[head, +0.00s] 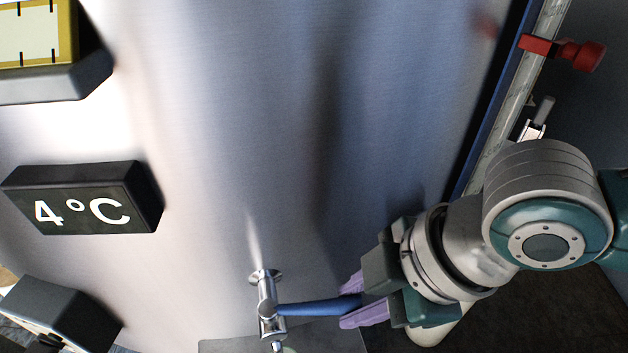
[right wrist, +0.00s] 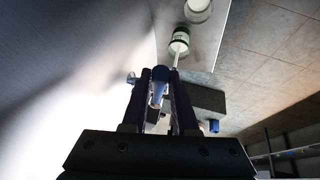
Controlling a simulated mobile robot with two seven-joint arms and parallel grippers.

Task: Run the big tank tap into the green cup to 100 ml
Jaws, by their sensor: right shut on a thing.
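The big tank (head: 240,120) has a steel tap (head: 266,300) low on its front, with a blue lever (head: 315,307) pointing right. My right gripper (head: 352,305) has its purple fingers shut on the lever's outer end. In the right wrist view the fingers (right wrist: 160,76) close around the blue lever (right wrist: 159,88). Beyond them a cup with a green band (right wrist: 180,36) stands on a pale shelf (right wrist: 207,50). A thin pale streak, like a stream, runs from near the fingers to this cup. Its fill level is too small to read. My left gripper is out of view.
A white round container (right wrist: 198,8) stands beyond the cup. A black 4 °C display (head: 82,198) and a grey box (head: 60,315) are at the left. A red fitting (head: 565,50) is at the upper right. Tiled floor (right wrist: 265,60) lies beside the shelf.

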